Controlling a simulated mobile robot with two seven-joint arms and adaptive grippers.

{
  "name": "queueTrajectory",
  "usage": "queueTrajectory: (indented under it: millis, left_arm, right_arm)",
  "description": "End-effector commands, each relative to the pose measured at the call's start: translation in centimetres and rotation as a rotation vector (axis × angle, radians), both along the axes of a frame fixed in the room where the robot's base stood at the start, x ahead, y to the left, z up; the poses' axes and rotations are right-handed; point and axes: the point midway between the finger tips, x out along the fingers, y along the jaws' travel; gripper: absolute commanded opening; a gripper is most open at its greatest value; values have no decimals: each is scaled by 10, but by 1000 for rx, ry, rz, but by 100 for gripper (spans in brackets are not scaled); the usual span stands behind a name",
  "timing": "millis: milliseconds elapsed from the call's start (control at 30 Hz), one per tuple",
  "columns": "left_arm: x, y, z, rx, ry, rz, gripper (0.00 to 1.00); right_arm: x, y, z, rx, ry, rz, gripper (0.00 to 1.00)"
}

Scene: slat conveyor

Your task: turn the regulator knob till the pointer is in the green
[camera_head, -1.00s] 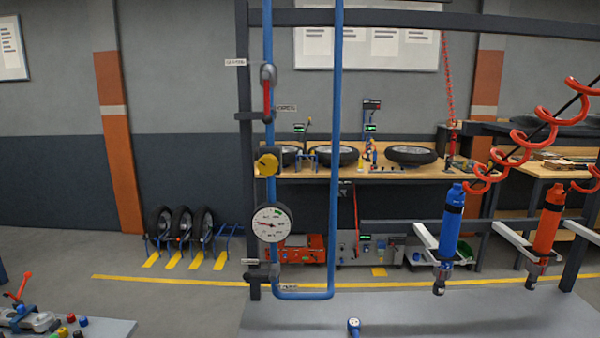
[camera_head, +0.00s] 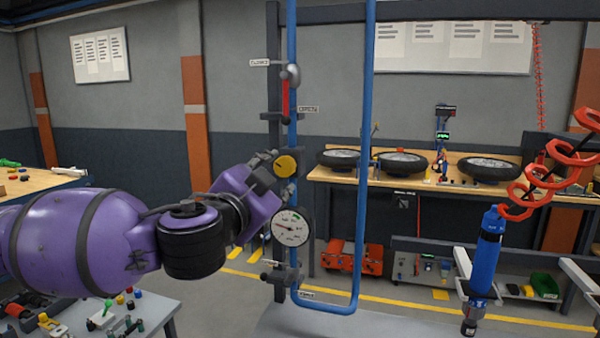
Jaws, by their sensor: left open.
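The yellow regulator knob (camera_head: 286,166) sits on the blue vertical pipe, above the gauge. The round white pressure gauge (camera_head: 291,227) has a green band at its upper right; its red pointer points left, outside the green. My left gripper (camera_head: 281,176) comes in from the left on a purple arm. Its dark fingers are open, one above and one below the left side of the knob. Whether they touch the knob I cannot tell. My right gripper is not in view.
A red lever (camera_head: 285,98) is on the pipe above the knob. A second blue pipe (camera_head: 363,150) runs upright to the right. A blue tool (camera_head: 485,260) hangs at the right below a red coiled hose (camera_head: 550,175). A bench with wheels (camera_head: 490,168) stands behind.

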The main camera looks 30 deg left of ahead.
Motion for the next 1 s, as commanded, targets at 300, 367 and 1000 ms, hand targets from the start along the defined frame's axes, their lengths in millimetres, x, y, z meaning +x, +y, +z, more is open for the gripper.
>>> queueTrajectory:
  millis: [300,367,1000]
  left_arm:
    - [50,12,-8,5,8,2,42]
    - [57,14,-9,6,10,2,42]
    - [71,17,-1,1,2,-2,26]
  right_arm:
    - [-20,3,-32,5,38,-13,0]
    - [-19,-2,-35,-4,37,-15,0]
    - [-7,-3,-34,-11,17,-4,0]
